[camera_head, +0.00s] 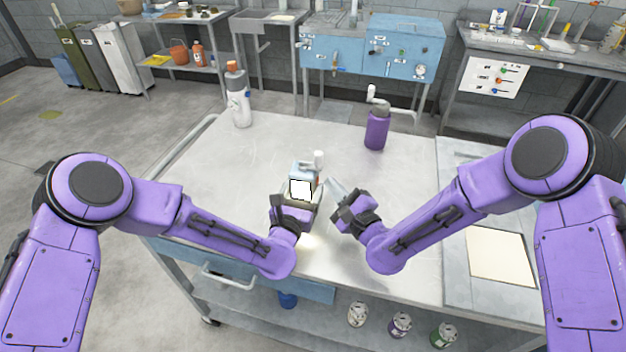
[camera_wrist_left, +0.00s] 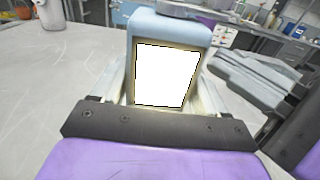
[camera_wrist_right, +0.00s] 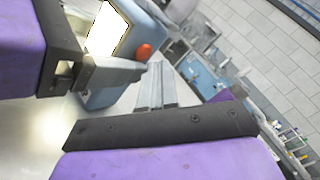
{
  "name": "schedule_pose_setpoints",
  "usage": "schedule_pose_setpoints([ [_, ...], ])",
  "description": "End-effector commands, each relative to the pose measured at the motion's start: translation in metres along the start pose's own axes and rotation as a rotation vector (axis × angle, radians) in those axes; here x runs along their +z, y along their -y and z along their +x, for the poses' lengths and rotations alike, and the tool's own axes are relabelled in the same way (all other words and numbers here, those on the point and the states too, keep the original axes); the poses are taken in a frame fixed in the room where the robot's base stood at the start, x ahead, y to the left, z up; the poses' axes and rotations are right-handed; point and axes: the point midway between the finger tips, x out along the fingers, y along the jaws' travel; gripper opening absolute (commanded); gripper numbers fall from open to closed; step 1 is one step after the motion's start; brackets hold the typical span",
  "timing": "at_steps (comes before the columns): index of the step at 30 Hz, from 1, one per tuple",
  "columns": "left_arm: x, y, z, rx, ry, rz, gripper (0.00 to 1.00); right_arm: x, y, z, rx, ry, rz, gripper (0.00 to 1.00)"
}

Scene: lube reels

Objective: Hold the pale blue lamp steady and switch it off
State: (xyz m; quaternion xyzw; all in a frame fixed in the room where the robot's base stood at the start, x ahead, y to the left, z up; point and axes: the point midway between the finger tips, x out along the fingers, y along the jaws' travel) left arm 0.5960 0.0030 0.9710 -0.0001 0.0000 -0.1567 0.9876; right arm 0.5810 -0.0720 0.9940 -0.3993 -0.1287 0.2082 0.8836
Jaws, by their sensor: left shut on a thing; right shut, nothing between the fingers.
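The pale blue lamp (camera_head: 302,169) stands on the metal worktop near the middle. Its white front panel glows brightly, and the lamp also fills the left wrist view (camera_wrist_left: 170,27). My left gripper (camera_head: 298,201) is shut on the lamp, with a finger on each side of its body. An orange-red button (camera_wrist_right: 145,52) sticks out of the lamp's side in the right wrist view. My right gripper (camera_head: 333,184) is shut and empty just right of the lamp, its fingertips close to the button's side. I see a gap between fingertips and button in the right wrist view.
A white bottle with an orange cap (camera_head: 238,98) stands at the worktop's back left. A purple bottle (camera_head: 377,130) stands at the back right. A pale square sheet (camera_head: 498,256) lies at the right. Several cans stand on the shelf below.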

Motion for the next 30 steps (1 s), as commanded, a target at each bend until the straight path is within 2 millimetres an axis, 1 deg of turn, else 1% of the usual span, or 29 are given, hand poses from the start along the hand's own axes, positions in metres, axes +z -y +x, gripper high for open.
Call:
schedule_pose_setpoints([
  [14, -0.0002, 0.0003, -0.0001, -0.001, 0.000, -0.001, 0.27, 0.0002, -0.0002, 0.0002, 0.000, 0.000, 0.000, 0.00],
  [21, -0.0001, 0.0003, -0.0001, -0.001, 0.000, -0.001, 0.27, 0.0047, -0.0042, 0.0057, -0.001, 0.000, 0.000, 0.00],
  [30, -0.0001, 0.0008, -0.0003, -0.002, 0.000, 0.000, 0.27, 0.0056, -0.0048, 0.0062, 0.000, 0.002, 0.000, 0.00],
])
